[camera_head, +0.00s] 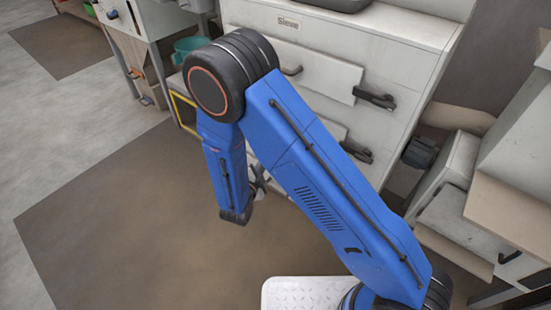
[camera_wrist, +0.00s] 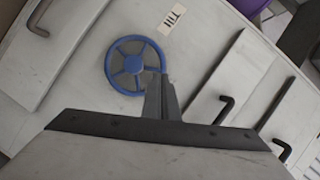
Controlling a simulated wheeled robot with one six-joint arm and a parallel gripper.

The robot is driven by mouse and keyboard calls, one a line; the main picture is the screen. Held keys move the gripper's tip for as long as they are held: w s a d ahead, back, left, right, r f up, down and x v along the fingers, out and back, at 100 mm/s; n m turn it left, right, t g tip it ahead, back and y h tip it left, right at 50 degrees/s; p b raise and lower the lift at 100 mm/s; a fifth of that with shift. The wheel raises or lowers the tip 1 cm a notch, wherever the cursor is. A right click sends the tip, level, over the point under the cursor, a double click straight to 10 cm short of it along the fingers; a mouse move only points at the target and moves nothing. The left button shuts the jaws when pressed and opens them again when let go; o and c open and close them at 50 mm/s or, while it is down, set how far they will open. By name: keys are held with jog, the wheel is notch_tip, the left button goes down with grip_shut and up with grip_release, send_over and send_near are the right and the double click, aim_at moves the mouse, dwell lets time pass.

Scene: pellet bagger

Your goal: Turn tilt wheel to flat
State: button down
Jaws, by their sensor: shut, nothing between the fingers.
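The blue tilt wheel (camera_wrist: 122,64), a spoked handwheel, is on a pale panel in the wrist view. A small white label (camera_wrist: 172,18), which appears to read "Tilt", is above and right of it. My gripper (camera_wrist: 160,78) is shut and empty. Its fingertips appear just at the lower right of the wheel's rim, and I cannot tell whether they touch it. The fingers cover a little of that rim. In the head view my gripper (camera_head: 259,185) is mostly hidden behind my blue arm, and the wheel cannot be seen.
The sieve cabinet (camera_head: 293,38) stands behind my arm, with dark handles (camera_head: 375,98) on its front. Dark handles (camera_wrist: 222,109) also stick out right of the wheel. A grey machine (camera_head: 450,185) is at the right. The brown floor mat (camera_head: 120,225) is clear at the left.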

jog(key=x, duration=1)
jog(key=shift+w+a+f+n+g, duration=0.2)
jog(key=shift+n+g, duration=0.1)
jog(key=shift+n, duration=0.2)
jog(key=shift+w+a+f, duration=0.35)
jog(key=shift+a+f, duration=0.15)
jog(key=shift+f, duration=0.25)
jog(key=shift+a+f, duration=0.1)
dwell(0.6)
